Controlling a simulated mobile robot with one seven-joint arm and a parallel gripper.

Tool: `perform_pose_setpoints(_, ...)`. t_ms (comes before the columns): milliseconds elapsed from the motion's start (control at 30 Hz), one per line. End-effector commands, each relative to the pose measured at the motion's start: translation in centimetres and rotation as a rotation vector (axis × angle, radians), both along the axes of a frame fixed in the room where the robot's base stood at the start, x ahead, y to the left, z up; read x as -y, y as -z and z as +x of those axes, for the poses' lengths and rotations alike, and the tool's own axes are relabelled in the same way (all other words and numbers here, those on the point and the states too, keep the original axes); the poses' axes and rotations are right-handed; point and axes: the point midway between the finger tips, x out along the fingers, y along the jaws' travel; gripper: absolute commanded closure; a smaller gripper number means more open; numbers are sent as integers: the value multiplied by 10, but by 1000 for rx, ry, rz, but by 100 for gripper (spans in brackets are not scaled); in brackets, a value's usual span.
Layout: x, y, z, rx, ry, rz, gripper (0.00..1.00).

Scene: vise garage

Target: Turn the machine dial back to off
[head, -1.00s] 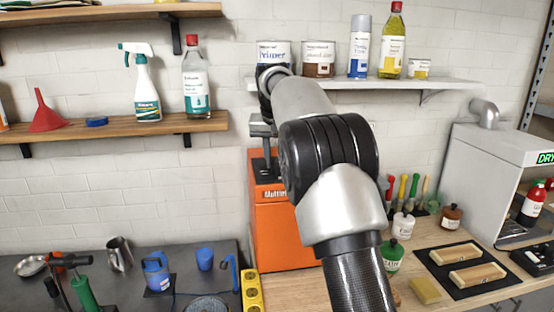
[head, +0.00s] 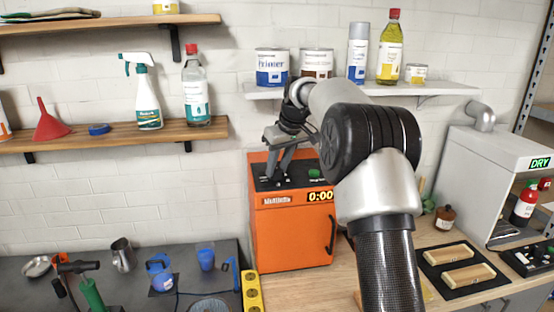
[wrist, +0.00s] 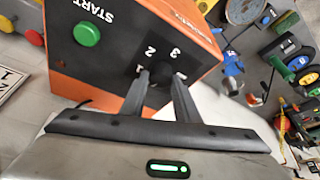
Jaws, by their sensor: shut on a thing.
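The orange machine (head: 290,240) stands on the wooden bench against the wall. Its sloped black top panel (head: 258,168) has a green START button (head: 314,174) at right, also in the wrist view (wrist: 87,34). A display (head: 321,197) on its front reads 0:00. My gripper (head: 272,180) is down at the left part of the panel. In the wrist view, the dark dial (wrist: 157,71) sits between my two fingertips, which are shut on it. The numbers 2 and 3 show beside it. The fingers partly hide the dial, and I cannot tell where it points.
A shelf (head: 440,88) with cans and bottles hangs above the machine. Tools and cups stand on the dark bench at left.

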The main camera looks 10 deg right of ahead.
Motion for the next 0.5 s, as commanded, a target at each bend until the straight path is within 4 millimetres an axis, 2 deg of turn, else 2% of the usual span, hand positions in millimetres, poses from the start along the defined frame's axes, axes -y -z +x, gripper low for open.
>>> perform_pose_setpoints(200, 2, -1, 2, 2, -169, 1, 94)
perform_pose_setpoints(500, 2, -1, 3, 5, -318, 0, 94)
